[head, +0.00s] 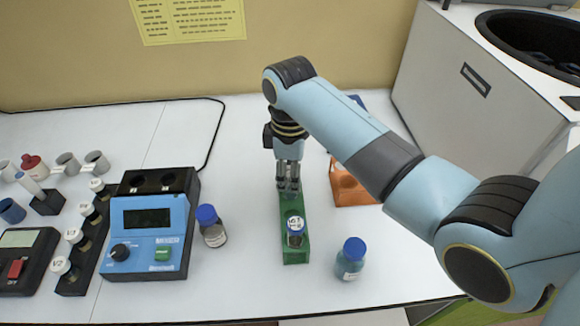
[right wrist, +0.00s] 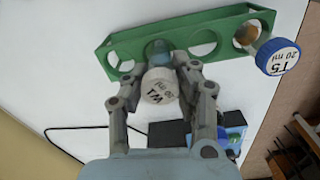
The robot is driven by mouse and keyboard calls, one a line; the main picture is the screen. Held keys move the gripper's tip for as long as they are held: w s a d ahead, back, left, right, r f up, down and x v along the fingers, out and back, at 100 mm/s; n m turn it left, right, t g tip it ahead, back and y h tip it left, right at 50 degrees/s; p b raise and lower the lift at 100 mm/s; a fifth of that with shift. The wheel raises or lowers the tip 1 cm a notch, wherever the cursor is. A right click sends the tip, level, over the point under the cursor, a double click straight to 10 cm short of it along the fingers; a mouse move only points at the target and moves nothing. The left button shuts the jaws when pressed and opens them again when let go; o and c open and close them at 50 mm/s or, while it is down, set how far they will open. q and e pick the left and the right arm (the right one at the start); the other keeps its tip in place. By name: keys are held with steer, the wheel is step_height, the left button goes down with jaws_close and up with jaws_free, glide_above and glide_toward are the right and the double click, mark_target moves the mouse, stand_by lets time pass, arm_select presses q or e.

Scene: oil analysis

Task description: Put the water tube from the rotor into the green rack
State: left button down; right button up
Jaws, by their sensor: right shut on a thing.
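The water tube has a white cap marked WT (right wrist: 160,87) and a pale bluish body (right wrist: 158,56). My right gripper (right wrist: 180,68) is shut on it, in the right wrist view. The tube is at a hole of the green rack (right wrist: 120,45); I cannot tell how deep it sits. In the head view my right gripper (head: 288,184) is over the far part of the green rack (head: 296,256), and the held tube is mostly hidden. The rotor is not clearly visible; a dark centrifuge bowl (head: 535,40) shows top right. My left gripper is out of view.
A tube marked T5 (head: 295,224) stands in the rack's near end; it also shows in the wrist view (right wrist: 278,57). Blue-capped bottles flank the rack, left (head: 212,228) and right (head: 351,260).

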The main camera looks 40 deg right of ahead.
steer(key=shift+f, duration=0.3)
steer(key=o, duration=1.1)
steer(key=shift+c, duration=0.2)
step_height(320, 180, up, 12)
